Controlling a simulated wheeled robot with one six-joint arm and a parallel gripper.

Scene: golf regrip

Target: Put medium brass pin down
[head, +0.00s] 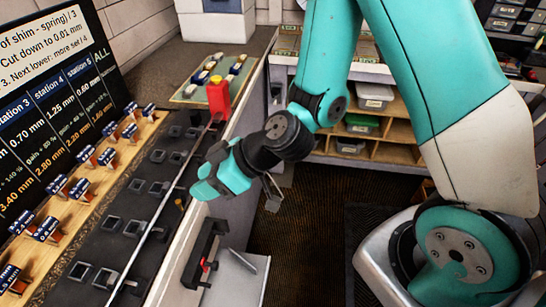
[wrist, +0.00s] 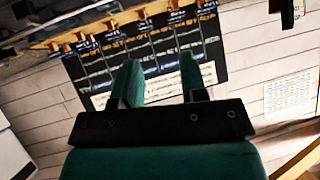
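My gripper (head: 203,181) is at the right part of the dark bench in the head view, with its teal fingers pointing left. In the wrist view its two fingers (wrist: 160,80) stand apart, with nothing visible between them. A small brass-coloured pin (head: 179,204) shows just below and left of the fingertips in the head view, apart from them in the picture. It seems to stand upright near the bench's right edge. I cannot tell its size class or exact contact with the bench.
The dark bench (head: 140,207) holds several square black sockets and a long thin rod (head: 153,222). A wooden rack (head: 82,207) with labelled blocks runs along the left, under a black board (head: 62,100). A red block (head: 218,96) stands behind. A black bracket (head: 205,250) is at the front right.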

